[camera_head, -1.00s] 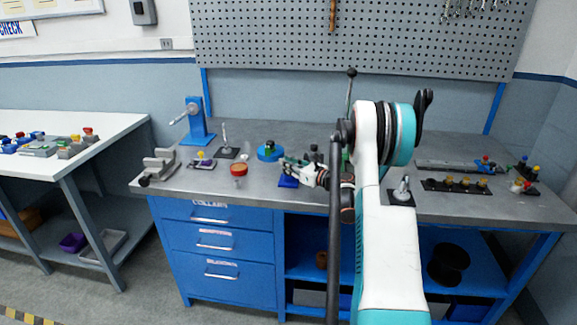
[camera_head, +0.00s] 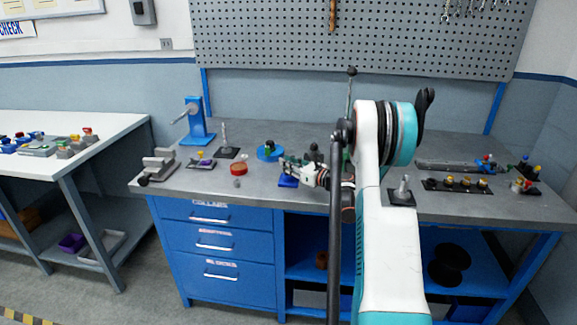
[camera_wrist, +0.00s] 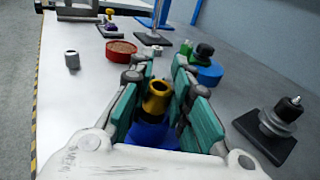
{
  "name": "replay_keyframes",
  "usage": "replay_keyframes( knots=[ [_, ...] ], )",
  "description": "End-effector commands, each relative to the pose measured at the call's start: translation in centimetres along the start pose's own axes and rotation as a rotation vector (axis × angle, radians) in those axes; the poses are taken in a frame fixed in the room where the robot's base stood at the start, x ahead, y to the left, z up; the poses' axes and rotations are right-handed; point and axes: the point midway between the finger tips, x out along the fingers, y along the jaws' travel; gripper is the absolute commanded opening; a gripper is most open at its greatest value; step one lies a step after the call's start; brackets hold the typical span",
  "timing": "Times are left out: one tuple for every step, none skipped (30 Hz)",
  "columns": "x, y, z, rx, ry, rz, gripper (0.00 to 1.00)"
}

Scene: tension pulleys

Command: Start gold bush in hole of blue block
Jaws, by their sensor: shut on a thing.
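The gold bush (camera_wrist: 157,98) is between the teal fingers of my gripper (camera_wrist: 158,95) in the wrist view, its open top facing up. My gripper is shut on it. The blue block (camera_wrist: 150,135) lies directly below and behind the bush in that view, partly covered by the fingers and my gripper's body. The bush's lower end and the block's hole are hidden, so I cannot tell whether the bush is in the hole or just above it. In the head view my gripper (camera_head: 293,168) is right over the blue block (camera_head: 287,182), near the bench's front edge.
A red-rimmed dish (camera_head: 239,169) and a small grey cylinder (camera_head: 237,183) stand left of the block. A round blue base (camera_head: 270,153) with a dark green-topped part is behind. A black plate with a metal post (camera_wrist: 276,125) stands at the right in the wrist view.

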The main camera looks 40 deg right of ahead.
Motion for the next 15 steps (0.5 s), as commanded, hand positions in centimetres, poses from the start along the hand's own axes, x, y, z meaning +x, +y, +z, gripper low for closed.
replay_keyframes(
  knots=[
    [0.00, 0.00, 0.04, 0.000, 0.000, 0.000, 0.00],
    [-0.01, 0.00, 0.04, 0.000, 0.000, 0.000, 0.00],
    [-0.01, 0.00, 0.04, 0.000, 0.000, 0.000, 0.00],
    [-0.01, 0.00, 0.03, 0.000, 0.000, 0.000, 0.00],
    [0.00, 0.01, 0.02, 0.000, 0.000, 0.000, 0.00],
    [0.00, 0.01, -0.03, 0.000, 0.000, 0.000, 0.00],
    [0.00, 0.01, -0.08, 0.000, 0.000, 0.000, 0.00],
    [0.00, 0.01, -0.14, 0.000, 0.000, 0.000, 0.00],
    [0.01, 0.01, -0.24, 0.000, 0.000, 0.000, 0.00],
    [0.01, 0.01, -0.33, 0.000, 0.000, 0.000, 0.00],
    [0.02, 0.01, -0.43, 0.000, 0.000, 0.000, 0.00],
    [0.03, 0.01, -0.57, 0.000, 0.000, 0.000, 0.00],
    [0.03, 0.01, -0.68, 0.000, 0.000, 0.000, 0.00],
    [0.04, 0.01, -0.78, 0.000, 0.000, 0.000, 0.00],
    [0.04, 0.01, -0.91, 0.000, 0.000, 0.000, 0.00]
  ],
)
